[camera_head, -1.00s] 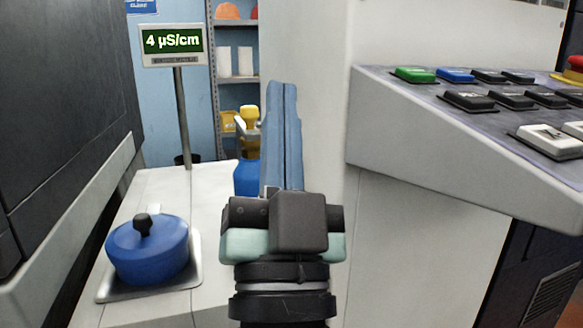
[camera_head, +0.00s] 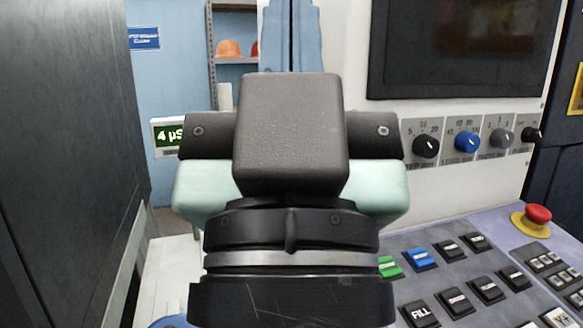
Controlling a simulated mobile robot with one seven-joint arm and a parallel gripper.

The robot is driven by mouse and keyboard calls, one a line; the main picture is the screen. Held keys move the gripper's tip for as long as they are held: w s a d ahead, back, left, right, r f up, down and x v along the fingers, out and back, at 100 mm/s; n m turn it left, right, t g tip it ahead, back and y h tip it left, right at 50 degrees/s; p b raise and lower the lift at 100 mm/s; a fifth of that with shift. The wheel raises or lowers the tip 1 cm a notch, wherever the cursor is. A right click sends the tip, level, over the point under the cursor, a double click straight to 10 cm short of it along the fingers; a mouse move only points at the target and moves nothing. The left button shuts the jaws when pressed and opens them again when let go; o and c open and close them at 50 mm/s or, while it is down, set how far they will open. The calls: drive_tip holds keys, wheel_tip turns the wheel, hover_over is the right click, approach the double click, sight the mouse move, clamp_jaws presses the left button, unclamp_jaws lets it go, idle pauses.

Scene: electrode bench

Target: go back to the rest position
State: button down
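My gripper (camera_head: 291,35) is raised close in front of the head camera and points up and away. Its two blue fingers lie side by side with only a thin dark line between them. They look shut, with nothing seen in them. The tips run out of the top of the picture. My wrist and gripper body cover the middle of the view. The gripper touches nothing that I can see.
A control panel with buttons, a red emergency stop (camera_head: 538,213) and knobs (camera_head: 467,142) stands at right, under a dark screen (camera_head: 465,45). A dark cabinet (camera_head: 65,150) is at left. A conductivity display (camera_head: 167,136) is partly hidden. A blue pot (camera_head: 172,321) barely shows at the bottom.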

wheel_tip(320, 180, up, 16)
drive_tip(key=p, duration=1.3)
drive_tip(key=shift+f, duration=0.15)
